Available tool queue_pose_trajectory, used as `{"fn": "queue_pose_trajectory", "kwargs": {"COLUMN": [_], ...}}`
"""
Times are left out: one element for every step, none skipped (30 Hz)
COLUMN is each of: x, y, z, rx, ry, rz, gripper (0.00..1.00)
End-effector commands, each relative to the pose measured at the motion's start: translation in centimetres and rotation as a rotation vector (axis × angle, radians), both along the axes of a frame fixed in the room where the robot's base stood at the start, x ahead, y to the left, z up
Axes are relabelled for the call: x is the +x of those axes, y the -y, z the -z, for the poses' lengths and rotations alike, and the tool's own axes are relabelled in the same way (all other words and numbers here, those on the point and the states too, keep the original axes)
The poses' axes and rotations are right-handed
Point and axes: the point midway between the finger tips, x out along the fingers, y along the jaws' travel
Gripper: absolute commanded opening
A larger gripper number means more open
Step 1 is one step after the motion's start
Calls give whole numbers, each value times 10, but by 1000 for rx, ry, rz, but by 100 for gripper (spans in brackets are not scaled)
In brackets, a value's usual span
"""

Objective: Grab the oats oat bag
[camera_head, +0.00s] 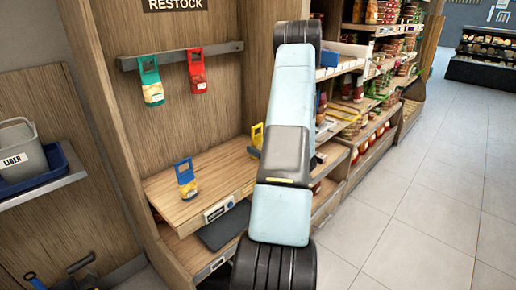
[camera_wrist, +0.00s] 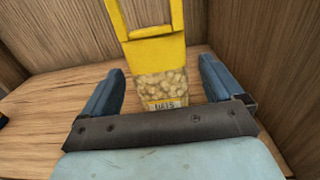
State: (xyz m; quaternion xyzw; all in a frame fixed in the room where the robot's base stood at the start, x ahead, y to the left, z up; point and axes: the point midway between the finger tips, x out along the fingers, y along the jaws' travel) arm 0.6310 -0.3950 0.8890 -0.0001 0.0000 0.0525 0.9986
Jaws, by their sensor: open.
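The oats bag (camera_wrist: 163,86) has a yellow top with a loop handle and a clear front showing pale contents. Its small label is partly cut off but seems to read oats. It stands upright on the wooden shelf. In the head view only its yellow handle (camera_head: 257,135) shows, the rest being hidden behind my arm. My gripper (camera_wrist: 161,68) is open in the wrist view, with one blue-grey finger on each side of the bag and gaps between. The head view does not show the fingers.
A blue-handled bag (camera_head: 186,181) stands on the same wooden shelf (camera_head: 205,205), to the left. A green bag (camera_head: 151,82) and a red bag (camera_head: 197,73) hang from a rail above. Wooden walls close in behind the oats bag. Stocked shelves (camera_head: 375,90) stand to the right.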

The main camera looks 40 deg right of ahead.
Motion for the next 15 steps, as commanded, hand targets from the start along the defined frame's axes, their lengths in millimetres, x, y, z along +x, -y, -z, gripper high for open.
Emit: {"fn": "queue_pose_trajectory", "kwargs": {"x": [7,11,17,22,26,30,33,35,37,38,38,38,38,38,38], "y": [-2,-2,-3,-3,-4,-4,-4,-4,-4,-4,-4,-4,-4,-4,-4], "z": [-1,-1,-2,-2,-2,-2,-2,-2,-2,-2,-2,-2,-2,-2,-2], "rx": [-1,0,0,0,-1,-1,-1,0,0,0,0,0,0,0,0], "ry": [0,0,0,0,0,0,0,0,0,0,-1,-1,-1,-1,-1], "rz": [-3,-3,-3,-3,-3,-3,-2,-2,-1,0,0,0,0,0,0], "gripper": [94,94,94,94,94,94,94,94,94,94,94,94,94,94,94]}}
